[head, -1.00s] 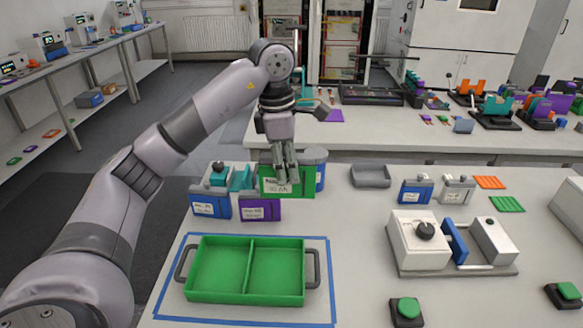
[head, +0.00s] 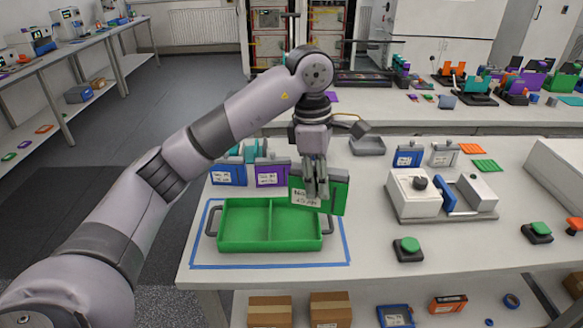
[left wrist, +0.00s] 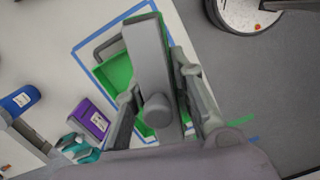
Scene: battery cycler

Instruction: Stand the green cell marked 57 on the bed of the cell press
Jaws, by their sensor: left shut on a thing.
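My left gripper (head: 317,194) is shut on a green cell (head: 337,194) with a white label. It holds the cell upright, slightly tilted, by the back right corner of the green tray in the head view. The label is partly covered by my fingers and I cannot read a 57 on it. In the left wrist view a grey bar with a round knob, seemingly the cell's top (left wrist: 147,60), lies between my fingers. What looks like the cell press (head: 417,190), a white unit with a black knob, blue plate and grey base, stands to the right. My right gripper is not in view.
The two-part green tray (head: 228,225) lies inside blue tape on the table. Blue (head: 228,175) and purple (head: 271,175) cells stand behind it. A black-and-green button (head: 408,249) sits before the press. Bare table lies between tray and press.

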